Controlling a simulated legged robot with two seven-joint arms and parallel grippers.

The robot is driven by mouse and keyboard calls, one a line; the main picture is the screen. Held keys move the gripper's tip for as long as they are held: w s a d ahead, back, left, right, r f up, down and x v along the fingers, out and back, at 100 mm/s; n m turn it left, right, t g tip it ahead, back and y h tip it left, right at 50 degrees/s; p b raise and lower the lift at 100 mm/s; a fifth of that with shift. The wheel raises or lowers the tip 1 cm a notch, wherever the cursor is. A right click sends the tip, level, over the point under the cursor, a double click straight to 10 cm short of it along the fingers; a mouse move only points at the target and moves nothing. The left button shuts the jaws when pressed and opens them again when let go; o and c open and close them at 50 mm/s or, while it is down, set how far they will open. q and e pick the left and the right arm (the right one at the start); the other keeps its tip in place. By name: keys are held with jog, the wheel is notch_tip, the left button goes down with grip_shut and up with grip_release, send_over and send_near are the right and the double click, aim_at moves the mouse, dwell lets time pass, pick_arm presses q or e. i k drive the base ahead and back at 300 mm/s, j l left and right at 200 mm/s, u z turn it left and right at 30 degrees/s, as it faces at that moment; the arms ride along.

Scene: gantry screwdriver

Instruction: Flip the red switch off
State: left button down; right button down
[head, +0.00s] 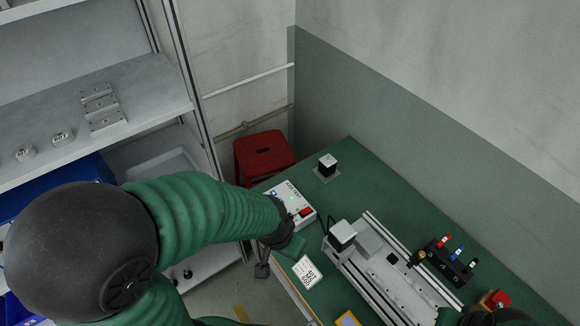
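The red switch (306,212) sits on the right part of a white control box (293,198) at the left edge of the green table. The box also has a small green light. My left arm reaches in from the left, and its wrist covers the lower left part of the box. My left gripper (280,250) is just below the box, close to the switch but seemingly apart from it. Its fingers are mostly hidden, so I cannot tell its opening. A dark part of my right arm shows at the bottom right edge; its fingers are not visible.
A metal linear gantry (385,262) lies on the green table (375,190). A black block with coloured knobs (447,260) is right of it, and a red button box (494,299) is lower right. A red stool (263,152) stands behind. Shelves (150,85) are at left.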

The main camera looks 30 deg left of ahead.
aim_at(307, 210)
jog(key=u, duration=1)
jog(key=i+j, duration=0.25)
jog(key=j, duration=0.15)
jog(key=i+j+z, duration=0.1)
jog(key=i+j, duration=0.2)
jog(key=j, duration=0.15)
jog(key=i+j, duration=0.25)
jog(key=j, duration=0.15)
jog(key=z, duration=0.05)
